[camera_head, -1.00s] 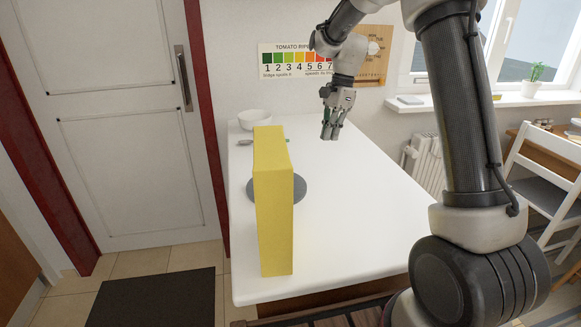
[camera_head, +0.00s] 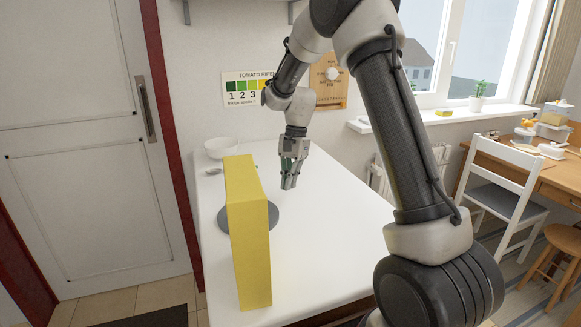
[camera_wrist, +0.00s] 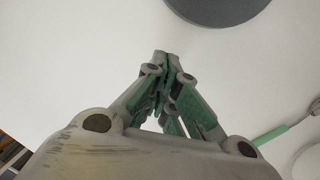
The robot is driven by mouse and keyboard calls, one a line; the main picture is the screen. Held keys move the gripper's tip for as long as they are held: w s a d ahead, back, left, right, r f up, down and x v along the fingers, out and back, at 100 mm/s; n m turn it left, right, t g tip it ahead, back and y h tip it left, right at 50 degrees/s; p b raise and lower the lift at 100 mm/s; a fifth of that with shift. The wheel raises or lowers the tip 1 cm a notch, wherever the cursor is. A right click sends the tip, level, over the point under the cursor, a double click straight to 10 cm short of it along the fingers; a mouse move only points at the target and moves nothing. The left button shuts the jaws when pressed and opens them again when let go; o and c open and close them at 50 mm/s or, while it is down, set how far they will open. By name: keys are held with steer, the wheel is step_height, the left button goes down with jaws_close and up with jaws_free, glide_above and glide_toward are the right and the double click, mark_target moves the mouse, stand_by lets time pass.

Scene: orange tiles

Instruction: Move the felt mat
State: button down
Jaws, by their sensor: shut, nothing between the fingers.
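The felt mat (camera_head: 270,216) is a round, dark grey disc lying flat on the white counter. A tall yellow box stands in front of it and hides its middle in the head view. Part of the mat also shows at the top of the wrist view (camera_wrist: 218,8). My gripper (camera_head: 288,186) is shut and empty above the counter, to the right of the mat and apart from it. In the wrist view its closed fingertips (camera_wrist: 160,56) point toward the white surface, short of the mat's edge.
The yellow box (camera_head: 250,240) stands upright on the white counter (camera_head: 320,255). A white bowl (camera_head: 221,147) sits at the back left. A green-handled utensil (camera_wrist: 268,136) lies at the right of the wrist view. The counter's right part is clear. A white chair (camera_head: 505,185) stands beyond it.

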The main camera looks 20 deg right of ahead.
mark_target(273, 205)
steer(key=shift+x, duration=1.1)
steer(key=shift+s+a, duration=0.8)
steer(key=shift+a, duration=0.25)
steer(key=shift+s+a, duration=0.35)
steer(key=shift+a, duration=0.2)
steer(key=s+a, duration=0.2)
steer(key=shift+a, duration=0.4)
